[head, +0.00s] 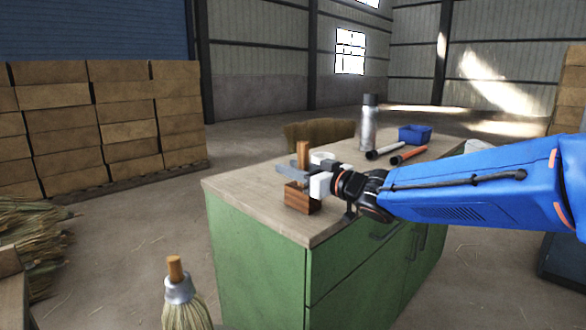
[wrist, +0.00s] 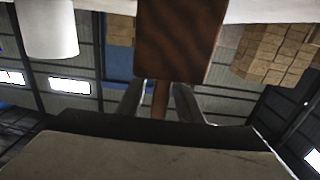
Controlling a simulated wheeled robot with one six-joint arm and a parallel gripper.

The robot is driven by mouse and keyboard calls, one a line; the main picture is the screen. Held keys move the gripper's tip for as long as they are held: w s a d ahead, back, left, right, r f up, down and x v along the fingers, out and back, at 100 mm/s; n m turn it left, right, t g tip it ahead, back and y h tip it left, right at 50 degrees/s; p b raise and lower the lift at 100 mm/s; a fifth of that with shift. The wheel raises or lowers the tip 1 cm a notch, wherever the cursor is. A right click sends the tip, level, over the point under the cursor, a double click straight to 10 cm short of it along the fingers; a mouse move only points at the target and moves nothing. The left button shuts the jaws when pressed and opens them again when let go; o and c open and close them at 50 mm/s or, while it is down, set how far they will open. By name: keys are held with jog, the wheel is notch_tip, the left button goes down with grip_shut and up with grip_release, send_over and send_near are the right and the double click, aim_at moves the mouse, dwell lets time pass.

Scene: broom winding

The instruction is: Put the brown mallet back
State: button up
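The brown mallet stands on its head near the bench's front left corner, with its dark brown block head (head: 300,198) low and its lighter handle (head: 303,153) pointing up. The head also shows large at the top of the wrist view (wrist: 180,42), with the handle (wrist: 160,100) below it in the picture. My gripper (head: 290,172) reaches in from the right at handle height. Its two fingers lie one on each side of the handle, with narrow gaps showing in the wrist view, so it looks open around it. Part of the mallet is hidden behind my gripper.
The green bench (head: 255,250) has a wooden top. A white cylinder (wrist: 45,30) stands close to the mallet. A metal flask (head: 369,122), dark and orange-red tubes (head: 408,155) and a blue bin (head: 415,134) are farther back. A broom (head: 186,303) stands at front left.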

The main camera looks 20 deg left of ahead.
jog(key=shift+r, duration=0.15)
jog(key=v, duration=1.2)
jog(key=shift+d, duration=0.1)
jog(key=w+d+f+m+t+h, duration=0.1)
jog(key=w+d+m+t+h, duration=0.15)
jog(key=d, duration=0.45)
jog(key=w+d+m+t+h, duration=0.2)
jog(key=w+d+t+h, duration=0.1)
jog(key=d, duration=0.4)
jog(key=s+d+f+m+t+h, duration=0.1)
jog(key=d+f+m+h, duration=0.2)
jog(key=d, duration=0.6)
jog(key=s+d+f+m+h, duration=0.15)
jog(key=d+h, duration=0.25)
jog(key=d, duration=0.4)
jog(key=s+d+f+m+g+h, duration=0.25)
jog(key=s+d+f, duration=0.35)
jog(key=d, duration=0.3)
jog(key=s+d+f+m+g, duration=0.1)
jog(key=s+d+f+g, duration=0.2)
jog(key=s+f, duration=0.3)
jog(key=s+d+f+m+g+h, duration=0.1)
jog(key=s+d+f+g, duration=0.2)
jog(key=s, duration=1.2)
notch_tip(320, 180, down, 4)
jog(key=shift+s+d+r+h, duration=0.1)
jog(key=shift+s+d+h, duration=0.1)
jog(key=shift+d+h, duration=0.1)
